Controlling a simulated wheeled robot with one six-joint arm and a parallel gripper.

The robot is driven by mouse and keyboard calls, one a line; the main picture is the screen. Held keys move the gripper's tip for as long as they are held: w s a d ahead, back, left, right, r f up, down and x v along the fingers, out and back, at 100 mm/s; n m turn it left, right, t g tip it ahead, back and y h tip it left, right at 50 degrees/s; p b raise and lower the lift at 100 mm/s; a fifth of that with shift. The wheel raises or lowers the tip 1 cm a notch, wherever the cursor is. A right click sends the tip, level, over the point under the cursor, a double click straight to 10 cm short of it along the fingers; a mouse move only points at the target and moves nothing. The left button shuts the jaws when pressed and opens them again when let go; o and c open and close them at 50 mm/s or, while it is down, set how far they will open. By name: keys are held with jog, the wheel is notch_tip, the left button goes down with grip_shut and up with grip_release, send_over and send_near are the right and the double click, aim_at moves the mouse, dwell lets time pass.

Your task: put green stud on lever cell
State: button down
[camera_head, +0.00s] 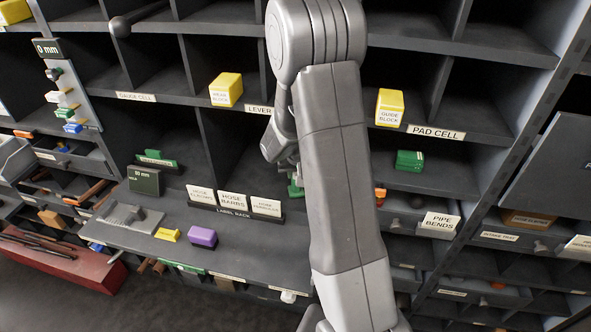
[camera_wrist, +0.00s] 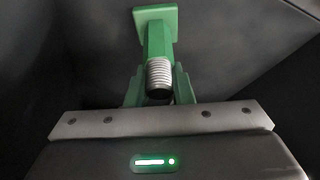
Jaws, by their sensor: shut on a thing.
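The green stud (camera_wrist: 158,45) has a square flange and a grey threaded end. In the wrist view it stands between the fingers of my gripper (camera_wrist: 159,88), which is shut on it, with the threaded end toward the camera. In the head view my gripper (camera_head: 293,180) is mostly behind my arm, and a bit of green shows there. The lever cell label (camera_head: 260,109) is on a shelf edge above and left of my gripper, partly hidden by my arm. The floor of the cell above this label is largely hidden too.
A yellow block (camera_head: 226,90) sits on the shelf left of the lever label. Another yellow block (camera_head: 390,107) stands right of my arm. A label rack (camera_head: 234,211) with white cards is below. A purple block (camera_head: 202,236) lies on the worktop (camera_head: 260,262). Dividers separate the cells.

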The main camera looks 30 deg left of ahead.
jog(key=shift+f, duration=0.15)
jog(key=shift+f, duration=0.15)
jog(key=c, duration=1.3)
grip_release()
jog(key=shift+s+d+r+b, duration=0.15)
jog(key=shift+r+b, duration=0.15)
jog(key=shift+r, duration=0.3)
jog(key=s+d+b, duration=0.1)
jog(key=s+d, duration=0.1)
jog(key=s, duration=0.1)
jog(key=s+d+b, duration=0.1)
jog(key=s+d, duration=0.1)
jog(key=s, duration=0.1)
jog(key=s+d+b, duration=0.2)
jog(key=s+d, duration=0.1)
jog(key=s, duration=0.1)
jog(key=shift+r, duration=0.15)
